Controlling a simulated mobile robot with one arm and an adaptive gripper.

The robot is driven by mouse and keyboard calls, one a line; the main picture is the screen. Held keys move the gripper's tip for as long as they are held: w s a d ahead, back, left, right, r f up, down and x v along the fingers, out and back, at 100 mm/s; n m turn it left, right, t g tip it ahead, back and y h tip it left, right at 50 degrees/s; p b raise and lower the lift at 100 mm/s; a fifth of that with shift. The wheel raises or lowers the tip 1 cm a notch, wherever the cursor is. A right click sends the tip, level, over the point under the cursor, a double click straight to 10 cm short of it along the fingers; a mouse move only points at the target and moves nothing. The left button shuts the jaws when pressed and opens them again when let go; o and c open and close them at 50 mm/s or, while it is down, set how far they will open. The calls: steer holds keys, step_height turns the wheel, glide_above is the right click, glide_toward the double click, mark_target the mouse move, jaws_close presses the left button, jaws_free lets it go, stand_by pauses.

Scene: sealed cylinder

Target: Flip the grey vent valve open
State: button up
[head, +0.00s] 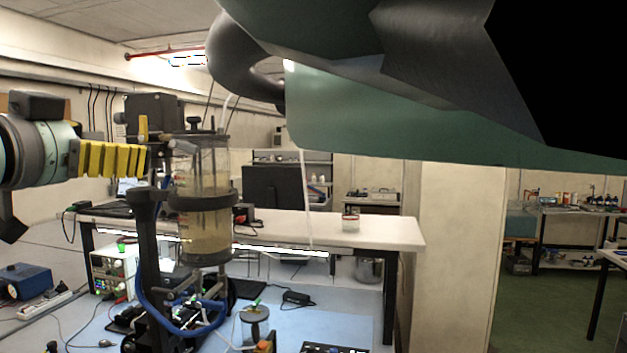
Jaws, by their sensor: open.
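A clear sealed cylinder (208,165) with cloudy yellowish contents stands upright in a dark stand, with a black band (203,201) around its middle. A small dark knob (193,123) and thin rods rise from its top. I cannot pick out the grey vent valve for certain; it may be among the small fittings on top. My gripper (142,158) comes in from the left, with yellow ribbed fingers pointing right toward the cylinder's upper part. The fingers overlap in this view. They look empty, and I cannot tell how far they are from the cylinder.
Blue tubing (180,328) and green-tipped fittings crowd the stand's foot. A dark box (153,113) stands behind the cylinder's top. A power supply (114,270) stands left of the stand. A white bench (385,232) runs behind. The upper right is blocked by my own arm.

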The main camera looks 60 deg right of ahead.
steer(key=p, duration=0.4)
glide_toward(182, 143)
steer(key=p+x, duration=0.9)
steer(key=p, duration=0.1)
steer(key=shift+s+d+r, duration=0.1)
steer(key=shift+r, duration=0.1)
steer(key=shift+p+x, duration=0.65)
steer(key=shift+x, duration=0.1)
steer(key=shift+f, duration=0.15)
steer(key=c, duration=1.2)
steer(key=shift+f+b, duration=0.1)
steer(key=shift+b, duration=0.2)
